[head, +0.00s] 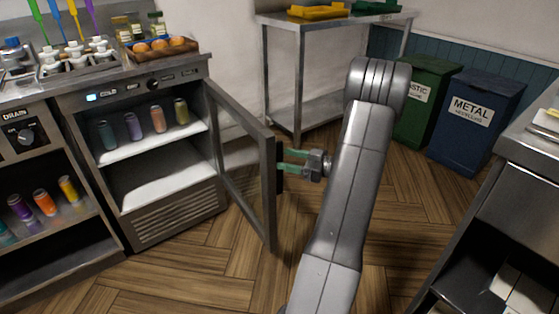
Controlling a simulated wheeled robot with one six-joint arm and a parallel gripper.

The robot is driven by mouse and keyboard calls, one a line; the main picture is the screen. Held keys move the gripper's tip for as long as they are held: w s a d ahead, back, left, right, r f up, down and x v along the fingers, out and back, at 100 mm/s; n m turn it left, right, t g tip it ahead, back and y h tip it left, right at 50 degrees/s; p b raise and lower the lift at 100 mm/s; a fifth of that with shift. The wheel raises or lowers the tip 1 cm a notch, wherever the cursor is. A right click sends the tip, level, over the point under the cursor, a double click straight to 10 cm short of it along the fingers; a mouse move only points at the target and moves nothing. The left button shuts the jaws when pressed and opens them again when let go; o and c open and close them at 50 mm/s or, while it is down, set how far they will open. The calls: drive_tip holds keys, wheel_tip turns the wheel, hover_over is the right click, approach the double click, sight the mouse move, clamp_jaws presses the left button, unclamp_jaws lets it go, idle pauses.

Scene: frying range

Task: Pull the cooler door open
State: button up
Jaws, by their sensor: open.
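The cooler (165,208) stands at the left under the counter. Its glass door (243,170) is swung wide open, hinged on the right side of the cabinet, with its free edge toward me. The dark door handle (280,167) is on the door's outer face near the free edge. My gripper (285,163) is open, with its green fingers reaching from the right to the handle. I cannot tell whether the fingers touch the handle. Inside the cooler, several coloured cans (157,120) stand on the upper white shelf.
A steel table (300,65) stands behind the door. A green bin (428,110) and a blue METAL bin (475,125) are at the back right. A steel counter (525,165) is at the right edge. Wooden floor (215,275) is clear before the cooler.

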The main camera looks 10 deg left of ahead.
drive_tip(key=shift+w+d+r+n+g, duration=0.2)
drive_tip(key=shift+w+d, duration=0.1)
drive_tip(key=shift+w, duration=0.35)
drive_tip(key=shift+w+d+r+n+g, duration=0.1)
drive_tip(key=shift+w+d+r, duration=0.15)
drive_tip(key=shift+w, duration=0.35)
drive_tip(key=o, duration=0.9)
drive_tip(key=shift+f, duration=0.1)
drive_tip(key=shift+c, duration=0.2)
drive_tip(key=o, duration=0.4)
drive_tip(key=shift+w+a, duration=0.1)
drive_tip(key=shift+a, duration=0.25)
drive_tip(key=shift+c, duration=0.2)
drive_tip(key=shift+d+f, duration=0.1)
drive_tip(key=shift+d, duration=0.1)
drive_tip(key=shift+c, duration=0.9)
drive_tip(key=shift+d, duration=0.2)
drive_tip(key=shift+c, duration=0.5)
drive_tip(key=shift+d+p, duration=0.5)
drive_tip(key=shift+d, duration=0.65)
drive_tip(key=c, duration=0.5)
drive_tip(key=d, duration=0.3)
drive_tip(key=s+d+p, duration=0.1)
drive_tip(key=d, duration=0.3)
drive_tip(key=s+d, duration=0.1)
drive_tip(key=d, duration=0.3)
drive_tip(key=shift+f+p, duration=0.2)
drive_tip(key=shift+p, duration=0.2)
drive_tip(key=shift+c, duration=0.2)
